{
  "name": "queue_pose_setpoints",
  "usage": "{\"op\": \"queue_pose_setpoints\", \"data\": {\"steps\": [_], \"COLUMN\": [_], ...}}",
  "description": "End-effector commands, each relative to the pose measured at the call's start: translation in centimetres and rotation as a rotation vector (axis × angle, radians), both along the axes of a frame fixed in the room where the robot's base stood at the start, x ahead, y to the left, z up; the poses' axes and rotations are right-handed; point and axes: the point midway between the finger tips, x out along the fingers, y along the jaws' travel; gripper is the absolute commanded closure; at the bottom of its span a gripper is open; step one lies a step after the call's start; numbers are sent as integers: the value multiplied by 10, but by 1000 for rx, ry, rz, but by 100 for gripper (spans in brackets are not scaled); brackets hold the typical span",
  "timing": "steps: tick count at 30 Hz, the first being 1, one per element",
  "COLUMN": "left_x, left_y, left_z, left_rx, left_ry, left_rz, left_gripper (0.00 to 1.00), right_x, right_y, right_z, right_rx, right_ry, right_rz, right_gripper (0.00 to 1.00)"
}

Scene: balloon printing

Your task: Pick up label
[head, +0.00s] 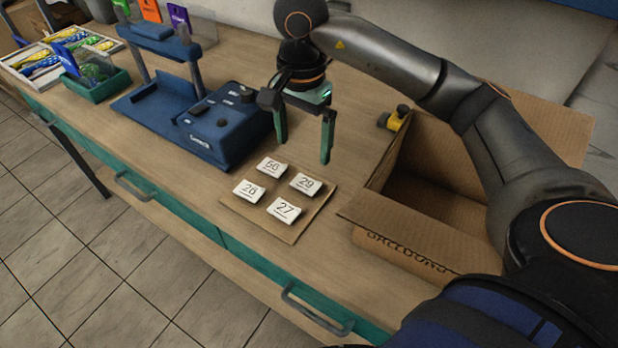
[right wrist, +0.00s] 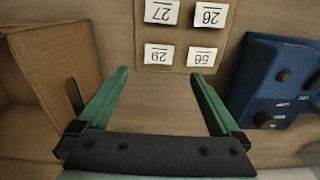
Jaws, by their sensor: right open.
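Several white number labels lie on a flat cardboard sheet (head: 236,207) on the table. In the head view they are label 56 (head: 272,167), label 29 (head: 305,183), label 26 (head: 249,190) and label 27 (head: 284,209). The right wrist view shows them upside down: 27 (right wrist: 162,11), 26 (right wrist: 210,14), 29 (right wrist: 158,54) and 56 (right wrist: 202,56). My right gripper (head: 303,151) is open and empty, above the table behind the labels. Its fingers (right wrist: 160,85) are spread wide, with bare wood between them. My left gripper is out of view.
A blue printing machine (head: 225,125) stands left of the right gripper. An open cardboard box (head: 410,240) marked for balloons is at the right, with a yellow item (head: 393,120) near its rim. A green tray (head: 98,88) and a balloon tray (head: 40,62) are at the far left.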

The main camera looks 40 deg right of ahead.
Motion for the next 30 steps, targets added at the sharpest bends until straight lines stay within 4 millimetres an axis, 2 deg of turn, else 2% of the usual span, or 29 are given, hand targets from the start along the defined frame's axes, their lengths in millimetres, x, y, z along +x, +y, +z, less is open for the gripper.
{"op": "queue_pose_setpoints", "data": {"steps": [3, 13, 21, 30], "left_x": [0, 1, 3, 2], "left_y": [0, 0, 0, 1], "left_z": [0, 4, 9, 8], "left_rx": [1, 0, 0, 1], "left_ry": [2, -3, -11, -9], "left_rz": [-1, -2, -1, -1], "left_gripper": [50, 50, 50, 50], "right_x": [-1, -1, 0, 0], "right_y": [-1, -2, -4, -4], "right_z": [-24, -53, -91, -96], "right_rx": [-2, -1, -1, -1], "right_ry": [6, 4, 3, 1], "right_rz": [-1, -1, -1, -1], "right_gripper": [0, 0, 0, 0]}}
